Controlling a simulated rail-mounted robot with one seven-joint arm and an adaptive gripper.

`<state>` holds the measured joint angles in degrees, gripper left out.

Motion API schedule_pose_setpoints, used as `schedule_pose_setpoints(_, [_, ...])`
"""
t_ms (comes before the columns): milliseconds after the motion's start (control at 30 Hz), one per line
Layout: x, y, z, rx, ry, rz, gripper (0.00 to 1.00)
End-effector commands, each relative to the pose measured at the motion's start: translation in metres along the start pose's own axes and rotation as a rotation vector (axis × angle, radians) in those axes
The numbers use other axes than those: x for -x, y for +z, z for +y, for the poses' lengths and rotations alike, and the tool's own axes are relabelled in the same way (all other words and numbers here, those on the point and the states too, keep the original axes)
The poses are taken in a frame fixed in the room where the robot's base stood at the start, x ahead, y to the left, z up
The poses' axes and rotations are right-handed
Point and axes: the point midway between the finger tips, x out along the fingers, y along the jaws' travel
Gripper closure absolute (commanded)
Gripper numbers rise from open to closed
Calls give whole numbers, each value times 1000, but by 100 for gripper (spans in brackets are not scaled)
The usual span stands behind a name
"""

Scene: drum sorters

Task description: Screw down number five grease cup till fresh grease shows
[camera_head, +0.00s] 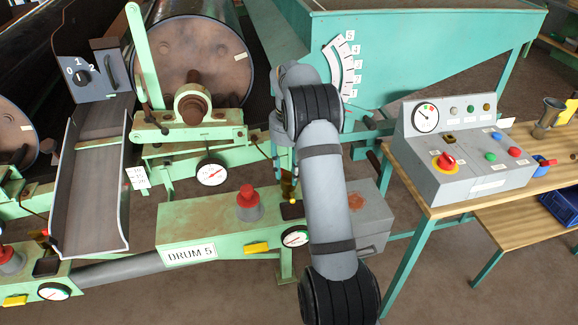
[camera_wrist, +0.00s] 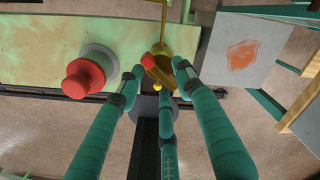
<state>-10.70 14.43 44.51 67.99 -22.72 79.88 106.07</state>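The green bench marked DRUM 5 (camera_head: 190,253) stands in the centre of the head view. A small brass fitting (camera_head: 288,188), which looks like the grease cup, sits near its right end, partly hidden by my arm. In the wrist view the brass fitting (camera_wrist: 163,72) has a red-tipped part and a small yellow knob. My gripper (camera_wrist: 160,77) has its three teal fingers spread around the fitting's near side, with gaps between the tips. Contact cannot be told. No fresh grease can be made out. In the head view my gripper (camera_head: 284,172) is mostly hidden behind my arm.
A red button on a grey base (camera_head: 248,203) stands left of the fitting, and also shows in the wrist view (camera_wrist: 84,76). A grey box with a rusty patch (camera_head: 368,210) is close on the right. A dial (camera_head: 295,237) is below. A control console (camera_head: 463,150) sits on the wooden table.

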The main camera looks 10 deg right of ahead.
Motion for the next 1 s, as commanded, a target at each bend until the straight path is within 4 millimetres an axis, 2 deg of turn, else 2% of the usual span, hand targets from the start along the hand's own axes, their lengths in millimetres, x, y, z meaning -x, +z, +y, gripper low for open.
schedule_pose_setpoints(167, [19, 1, -1, 1, -5, -3, 65])
schedule_pose_setpoints(400, [72, 1, -2, 0, -6, -5, 65])
schedule_pose_setpoints(567, [100, 1, -2, 0, -6, -4, 65])
schedule_pose_setpoints(800, [117, 0, -1, 0, -3, -1, 65])
schedule_pose_setpoints(1000, [120, 0, 0, 1, -1, -1, 65])
